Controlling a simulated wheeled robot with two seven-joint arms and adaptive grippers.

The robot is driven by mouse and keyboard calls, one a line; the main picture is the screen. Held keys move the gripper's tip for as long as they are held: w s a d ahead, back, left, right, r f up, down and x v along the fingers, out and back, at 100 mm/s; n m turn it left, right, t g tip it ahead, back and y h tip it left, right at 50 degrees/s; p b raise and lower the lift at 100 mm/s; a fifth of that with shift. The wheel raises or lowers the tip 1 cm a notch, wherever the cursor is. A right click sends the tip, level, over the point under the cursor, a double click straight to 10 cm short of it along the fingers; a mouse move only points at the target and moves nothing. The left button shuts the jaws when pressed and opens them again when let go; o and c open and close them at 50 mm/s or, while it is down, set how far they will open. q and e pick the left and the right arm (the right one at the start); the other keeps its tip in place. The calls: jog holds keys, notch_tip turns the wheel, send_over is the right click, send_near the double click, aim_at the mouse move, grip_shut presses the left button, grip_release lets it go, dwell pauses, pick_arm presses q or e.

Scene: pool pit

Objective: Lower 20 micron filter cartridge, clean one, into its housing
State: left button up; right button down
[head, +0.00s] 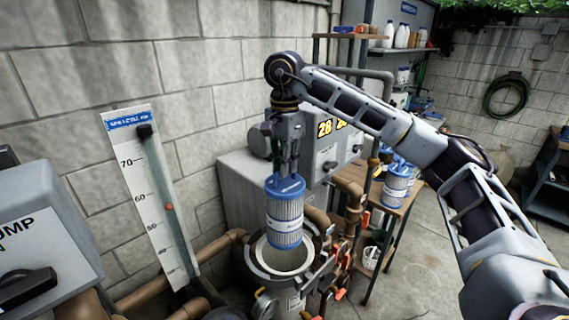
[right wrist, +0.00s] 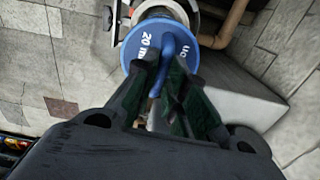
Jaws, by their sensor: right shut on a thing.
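My right gripper (head: 288,163) points straight down and is shut on the top of a pleated filter cartridge (head: 285,212) with blue end caps. The cartridge hangs upright, its lower end over the mouth of the open round housing (head: 255,260); I cannot tell whether it is just above the rim or slightly inside. In the right wrist view, the fingers (right wrist: 168,72) hold the handle of the blue cap (right wrist: 140,45), which reads "20", and part of the housing shows beyond it. My left gripper is not in view.
A tall scale board (head: 150,195) leans at the wall on the left, near a grey pump box (head: 40,240). Brown pipes and valves crowd the housing. More blue-capped cartridges (head: 397,185) stand on a wooden table to the right. Open floor (head: 425,250) lies beyond.

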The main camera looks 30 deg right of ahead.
aim_at(285, 183)
jog(key=shift+f, duration=0.2)
jog(key=shift+f+b, duration=1.2)
jog(key=shift+f, duration=0.5)
jog(key=shift+f+b, duration=0.4)
dwell(0.7)
